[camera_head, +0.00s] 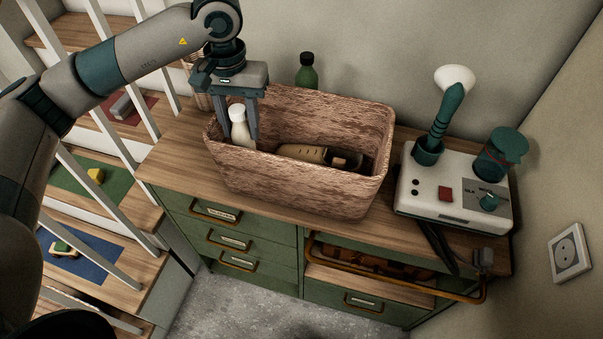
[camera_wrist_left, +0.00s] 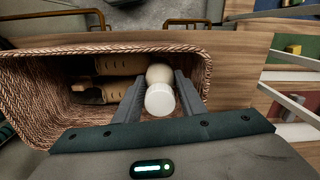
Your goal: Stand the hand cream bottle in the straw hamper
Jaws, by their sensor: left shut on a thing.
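The hand cream bottle (camera_head: 240,127) is white with a white cap and looks upright. My left gripper (camera_head: 246,122) is shut on it, with one finger on each side. The bottle is inside the left end of the straw hamper (camera_head: 290,180), with its top near rim height; its base is hidden. In the left wrist view the bottle (camera_wrist_left: 160,92) sits between the fingers (camera_wrist_left: 158,98), near the hamper's right end wall (camera_wrist_left: 203,75). My right gripper is not in view.
The hamper stands on a wooden bench top (camera_head: 180,165) over green drawers. A green bottle (camera_head: 307,72) stands behind it. A white device (camera_head: 455,190) with a dark green tool and a lidded jar is to the right. Stair-like shelves (camera_head: 100,200) are at left.

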